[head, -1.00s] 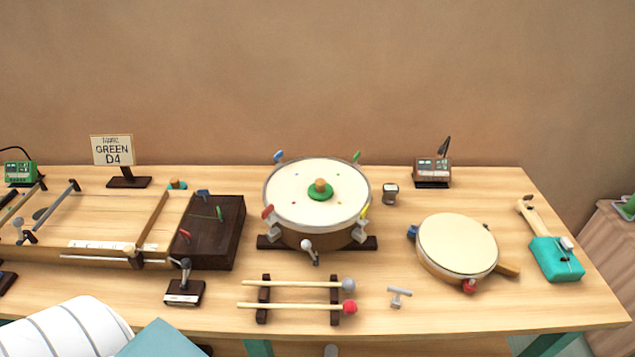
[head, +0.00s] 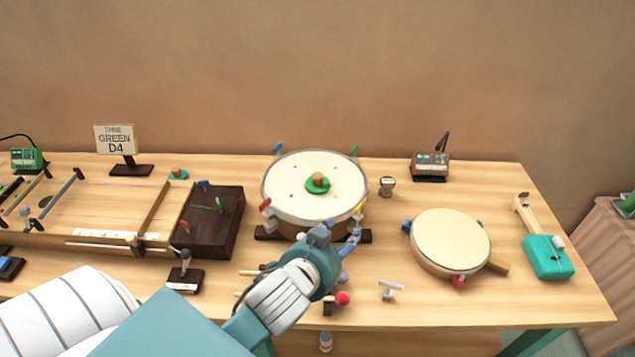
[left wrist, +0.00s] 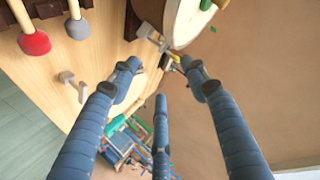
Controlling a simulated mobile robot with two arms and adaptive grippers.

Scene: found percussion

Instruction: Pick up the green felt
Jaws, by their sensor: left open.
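The green felt (head: 317,186) is a small round pad with a wooden knob on top. It lies near the middle of the pale head of the drum (head: 290,203). My left gripper (head: 345,243) is open and empty in front of the drum's near right side, below and apart from the felt. In the left wrist view the gripper's blue fingers (left wrist: 160,75) are spread with nothing between them. A green piece beside a wooden knob, likely the felt (left wrist: 205,4), is cut off at that view's top edge. My right gripper is not in view.
Coloured tuning keys ring the drum. Two mallets on a rack, one with a red head (head: 342,298), lie partly under my left arm. A tambourine-like drum (head: 452,240) stands to the right. A similar teal pad (head: 178,174) lies at the back left.

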